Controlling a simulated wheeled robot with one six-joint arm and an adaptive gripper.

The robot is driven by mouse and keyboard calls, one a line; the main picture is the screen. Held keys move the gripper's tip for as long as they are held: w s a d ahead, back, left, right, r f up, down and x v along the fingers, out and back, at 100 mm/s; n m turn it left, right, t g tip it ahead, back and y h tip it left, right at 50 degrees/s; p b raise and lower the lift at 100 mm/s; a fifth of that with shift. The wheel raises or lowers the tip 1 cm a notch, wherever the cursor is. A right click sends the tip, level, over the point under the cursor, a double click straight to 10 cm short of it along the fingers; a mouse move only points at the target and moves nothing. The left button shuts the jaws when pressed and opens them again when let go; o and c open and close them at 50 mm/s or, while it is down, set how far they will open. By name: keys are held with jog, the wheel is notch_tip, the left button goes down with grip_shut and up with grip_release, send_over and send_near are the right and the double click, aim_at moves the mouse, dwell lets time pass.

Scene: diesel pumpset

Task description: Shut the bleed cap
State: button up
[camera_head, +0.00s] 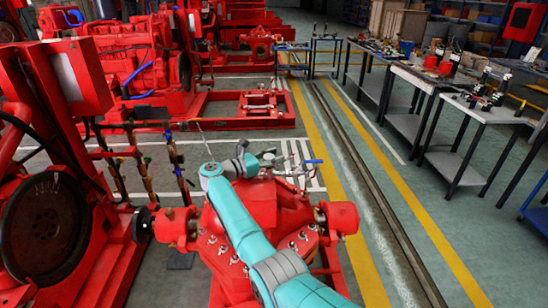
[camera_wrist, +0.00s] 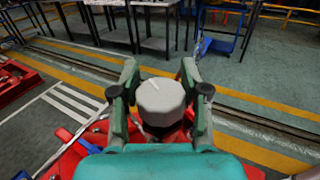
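The bleed cap (camera_wrist: 161,101) is a pale grey, faceted round knob with a light mark on its top, at the middle of the wrist view. It sits above a dark collar over the red pump body (camera_head: 280,215). My gripper (camera_wrist: 161,82) has one green-grey finger on each side of the cap, close to its sides. I cannot tell whether the fingers touch it. In the head view my gripper (camera_head: 256,160) is over the far part of the red pump, at the end of my teal arm. The cap cannot be clearly made out there.
A blue-handled lever (camera_head: 313,161) sticks out just right of my gripper. Red engine frames (camera_head: 38,200) and thin pipes with small valves (camera_head: 178,170) stand at left. Workbenches (camera_head: 470,106) line the right. The floor between the pump and the benches is clear.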

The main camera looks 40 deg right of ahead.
jog(key=a, duration=0.4)
jog(key=w+a, duration=0.1)
jog(key=a, duration=0.7)
jog(key=shift+w, duration=0.2)
